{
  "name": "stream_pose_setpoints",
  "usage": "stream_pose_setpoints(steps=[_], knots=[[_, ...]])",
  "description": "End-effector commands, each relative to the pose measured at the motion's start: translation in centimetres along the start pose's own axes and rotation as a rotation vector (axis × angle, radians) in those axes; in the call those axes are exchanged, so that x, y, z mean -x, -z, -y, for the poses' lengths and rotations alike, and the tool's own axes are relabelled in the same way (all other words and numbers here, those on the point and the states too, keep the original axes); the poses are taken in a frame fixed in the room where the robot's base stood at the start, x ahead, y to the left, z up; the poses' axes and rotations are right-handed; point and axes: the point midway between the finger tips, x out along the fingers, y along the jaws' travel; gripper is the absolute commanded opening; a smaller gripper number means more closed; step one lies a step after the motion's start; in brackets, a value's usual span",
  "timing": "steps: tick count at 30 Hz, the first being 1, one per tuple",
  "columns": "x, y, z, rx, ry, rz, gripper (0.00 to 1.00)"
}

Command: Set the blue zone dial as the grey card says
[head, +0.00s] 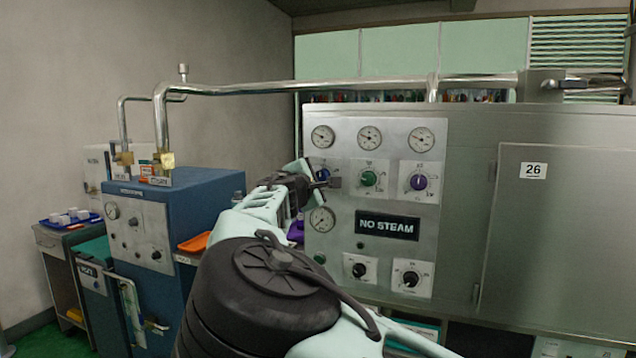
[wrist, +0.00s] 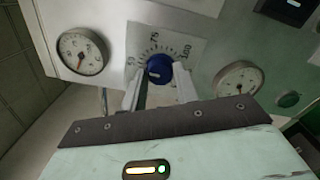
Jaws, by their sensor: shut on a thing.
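The blue zone dial (wrist: 159,69) is a round blue knob on a pale scale plate in the wrist view. The scale shows 75 near the top and 100 toward the right. My gripper (wrist: 159,77) has one finger on each side of the knob and is shut on it. In the head view my gripper (head: 326,183) reaches the left dial of the upper row, and the arm hides most of that dial. The dial's exact setting is too small to read. I cannot make out a grey card with readable text.
A green dial (head: 369,179) and a purple dial (head: 418,182) sit to the right on the same panel. Gauges line the top, and a NO STEAM display (head: 387,225) is below. A blue boiler unit (head: 190,215) with an orange tray (head: 194,242) stands at the left.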

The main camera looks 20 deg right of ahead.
Motion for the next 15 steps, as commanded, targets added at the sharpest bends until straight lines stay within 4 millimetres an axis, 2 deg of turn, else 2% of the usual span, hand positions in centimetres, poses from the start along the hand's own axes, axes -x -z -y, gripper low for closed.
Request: stream_pose_setpoints(steps=[8,9,10,11,15], knots=[[0.01,-0.02,0.10,0.001,0.002,0.002,0.07],[0.01,-0.02,0.10,0.001,0.002,0.002,0.41],[0.00,-0.02,0.10,0.001,0.002,0.002,0.49],[0.00,-0.02,0.09,0.001,0.002,0.001,0.52],[0.00,-0.01,0.07,0.001,0.001,0.001,0.52]])
